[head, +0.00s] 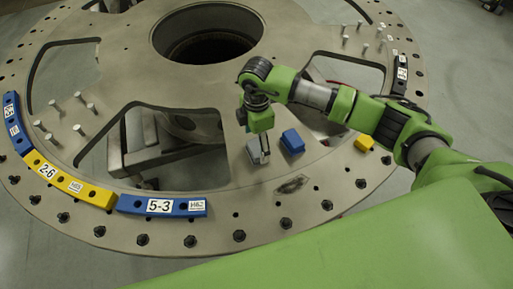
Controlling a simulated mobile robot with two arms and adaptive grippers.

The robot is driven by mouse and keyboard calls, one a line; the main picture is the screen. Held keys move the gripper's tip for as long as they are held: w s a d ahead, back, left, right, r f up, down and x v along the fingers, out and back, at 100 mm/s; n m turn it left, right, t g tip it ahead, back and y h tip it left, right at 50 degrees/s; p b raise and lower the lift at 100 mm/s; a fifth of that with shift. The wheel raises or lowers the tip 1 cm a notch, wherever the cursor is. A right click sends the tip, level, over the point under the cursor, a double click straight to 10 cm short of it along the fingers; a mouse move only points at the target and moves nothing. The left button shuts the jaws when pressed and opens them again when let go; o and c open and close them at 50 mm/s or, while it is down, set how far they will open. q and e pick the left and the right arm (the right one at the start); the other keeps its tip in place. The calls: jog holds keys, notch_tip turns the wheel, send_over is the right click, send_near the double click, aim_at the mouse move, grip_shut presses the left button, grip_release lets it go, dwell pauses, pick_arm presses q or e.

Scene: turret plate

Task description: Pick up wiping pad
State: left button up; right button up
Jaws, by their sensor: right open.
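My right gripper (260,143) points down at the plate, right of the rectangular cutout. It is open, and its fingertips are at a small grey block (254,157) on the plate. The fingers partly cover the block, and I cannot tell whether they touch it. A small blue block (292,142) lies on the plate just to the right of the gripper. I cannot tell for sure which of the two blocks is the wiping pad. A dark smudge (291,184) marks the plate below them. My left gripper is not in view.
The round metal turret plate (225,198) has a large central hole (207,38) and open cutouts. Numbered blue (132,204) and yellow (97,194) segments line its left rim. Upright pins (91,106) stand at left. A small yellow block (364,143) lies at right.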

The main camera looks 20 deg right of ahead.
aim_at(257, 147)
jog(key=shift+s+f+p, duration=0.25)
jog(key=shift+f+p, duration=0.2)
jog(key=shift+f, duration=1.3)
jog(key=shift+w, duration=0.1)
jog(key=c, duration=1.2)
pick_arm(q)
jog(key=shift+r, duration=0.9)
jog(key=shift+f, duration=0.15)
pick_arm(e)
jog(key=shift+r, duration=0.1)
